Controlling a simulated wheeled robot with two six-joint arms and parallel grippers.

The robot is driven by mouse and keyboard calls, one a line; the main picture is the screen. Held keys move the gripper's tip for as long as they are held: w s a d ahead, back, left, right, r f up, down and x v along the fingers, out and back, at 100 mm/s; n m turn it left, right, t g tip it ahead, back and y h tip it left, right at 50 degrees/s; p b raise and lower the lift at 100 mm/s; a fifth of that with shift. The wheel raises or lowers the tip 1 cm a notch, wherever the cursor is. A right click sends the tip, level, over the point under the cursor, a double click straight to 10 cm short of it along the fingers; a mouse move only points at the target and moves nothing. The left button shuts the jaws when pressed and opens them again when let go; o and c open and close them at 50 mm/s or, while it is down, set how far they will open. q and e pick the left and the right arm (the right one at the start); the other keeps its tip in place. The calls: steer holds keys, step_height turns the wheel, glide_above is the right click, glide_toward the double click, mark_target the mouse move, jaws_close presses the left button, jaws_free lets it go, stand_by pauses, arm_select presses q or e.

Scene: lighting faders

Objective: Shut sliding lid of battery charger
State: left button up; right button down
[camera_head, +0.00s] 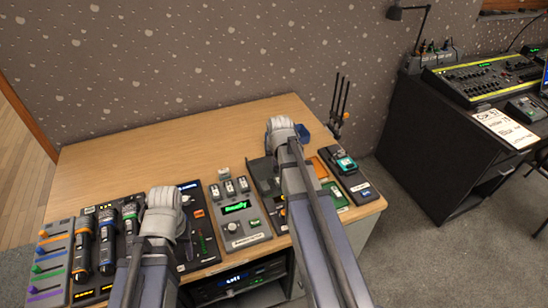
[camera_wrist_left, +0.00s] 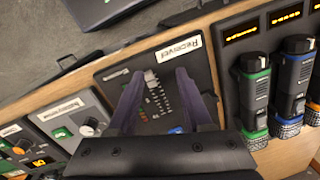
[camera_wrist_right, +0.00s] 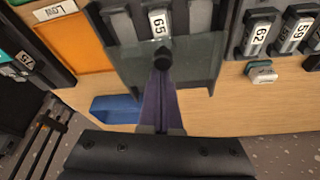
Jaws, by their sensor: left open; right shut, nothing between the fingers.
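The battery charger is a dark grey box with numbered batteries in slots, its body partly hidden by my right arm in the head view. In the right wrist view its see-through sliding lid (camera_wrist_right: 200,62) with a black round knob (camera_wrist_right: 163,57) sits at the near end, and the battery marked 65 (camera_wrist_right: 158,24) stands uncovered beyond it. My right gripper (camera_wrist_right: 162,78) is shut and empty, its fingertips right at the near side of the knob; I cannot tell whether they touch it. My left gripper (camera_wrist_left: 160,80) is open and empty above the receiver panel (camera_wrist_left: 200,62).
A blue tray (camera_wrist_right: 115,109) and orange panel (camera_wrist_right: 75,42) lie beside the charger. A loose battery (camera_wrist_right: 261,72) lies near other numbered batteries. A green-display unit (camera_head: 238,212) and microphones (camera_head: 106,240) stand at the front. The table's back left (camera_head: 150,150) is clear.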

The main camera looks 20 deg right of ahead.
arm_select(q)
steer(key=shift+w, duration=0.1)
arm_select(e)
steer(key=s, duration=0.5)
steer(key=shift+a, duration=0.2)
arm_select(q)
steer(key=shift+w+f, duration=0.1)
arm_select(e)
steer(key=shift+w+f, duration=0.1)
steer(key=shift+w+d, duration=0.2)
steer(key=shift+w, duration=0.4)
arm_select(q)
steer(key=shift+d, duration=0.15)
arm_select(e)
steer(key=w, duration=0.2)
steer(key=shift+w+d, duration=0.3)
steer(key=shift+d, duration=0.1)
arm_select(q)
steer(key=shift+w+d+r+p, duration=0.1)
steer(key=shift+r+p, duration=0.55)
arm_select(e)
steer(key=shift+w+d+r, duration=0.1)
steer(key=shift+r, duration=0.55)
arm_select(q)
step_height(320, 180, up, 8)
steer(key=p, duration=0.8)
steer(key=shift+r, duration=0.15)
arm_select(e)
steer(key=v, duration=0.9)
steer(key=shift+f, duration=0.15)
